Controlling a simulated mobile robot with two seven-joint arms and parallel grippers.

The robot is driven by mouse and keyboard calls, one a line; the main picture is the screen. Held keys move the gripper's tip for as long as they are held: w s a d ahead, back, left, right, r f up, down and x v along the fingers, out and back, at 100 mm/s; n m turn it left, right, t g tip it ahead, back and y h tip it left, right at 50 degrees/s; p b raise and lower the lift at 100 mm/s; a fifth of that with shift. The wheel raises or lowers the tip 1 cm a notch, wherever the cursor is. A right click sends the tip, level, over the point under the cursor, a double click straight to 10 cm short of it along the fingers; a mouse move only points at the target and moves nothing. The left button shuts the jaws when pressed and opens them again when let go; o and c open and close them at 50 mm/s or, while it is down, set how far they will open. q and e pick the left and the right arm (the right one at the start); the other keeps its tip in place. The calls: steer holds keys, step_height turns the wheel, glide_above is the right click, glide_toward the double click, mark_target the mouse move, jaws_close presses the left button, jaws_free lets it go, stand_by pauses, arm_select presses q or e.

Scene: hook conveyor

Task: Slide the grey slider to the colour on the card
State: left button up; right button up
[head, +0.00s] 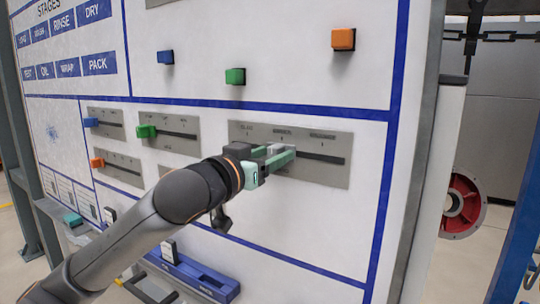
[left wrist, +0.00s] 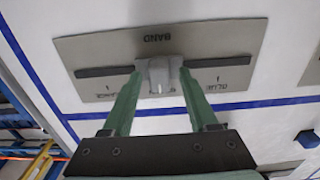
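The grey slider (left wrist: 158,72) sits in the dark slot of a grey plate (head: 332,172) on the white board, near the slot's middle. In the left wrist view the plate is upside down, with "BAND" along one edge and a label like "BLUE" along the other. My left gripper (head: 282,154) reaches the slot. Its two green fingers straddle the slider knob, one on each side, and a small gap seems to show at each side in the left wrist view (left wrist: 160,78). In the head view the fingers partly hide the slider. I cannot make out a colour card. My right gripper is out of view.
Smaller plates with a blue (head: 91,122), a green (head: 146,131) and an orange slider (head: 98,162) are to the left. Blue (head: 165,57), green (head: 235,76) and orange blocks (head: 343,39) stick out above. A blue ledge (head: 195,276) lies below.

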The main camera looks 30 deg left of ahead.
arm_select(q)
steer(key=s+b, duration=0.3)
steer(key=s, duration=0.9)
steer(key=shift+s+a, duration=0.25)
steer(key=shift+a, duration=0.2)
